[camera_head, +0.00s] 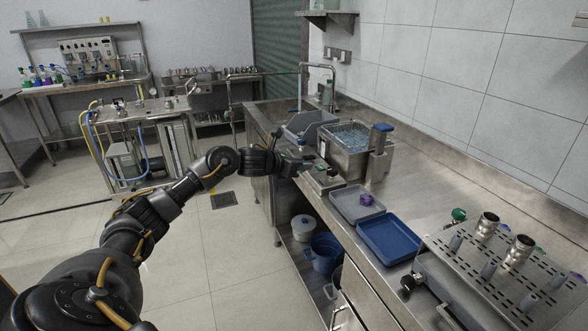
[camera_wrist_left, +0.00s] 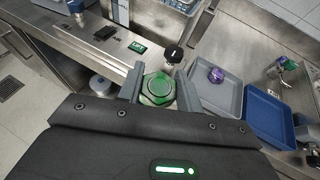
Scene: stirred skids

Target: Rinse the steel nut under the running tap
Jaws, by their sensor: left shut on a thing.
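My left gripper (camera_head: 298,165) reaches over the front edge of the steel counter. In the left wrist view its two fingers (camera_wrist_left: 160,88) are shut on a hexagonal nut (camera_wrist_left: 157,86), which looks green on top with a paler rim. In the head view the nut is too small or hidden to make out. The curved tap (camera_head: 333,76) stands at the far end of the counter, with a pale vertical stream or pipe below its spout. The grey sink area (camera_head: 308,122) lies beneath it, beyond my gripper. My right gripper is not in view.
A water-filled steel bath (camera_head: 347,151) stands just right of my gripper, beside a blue-topped post (camera_head: 380,145). Nearer are a grey tray (camera_head: 346,208) holding a purple nut (camera_head: 366,199), an empty blue tray (camera_head: 390,240) and a perforated steel rack (camera_head: 470,262). Buckets sit below.

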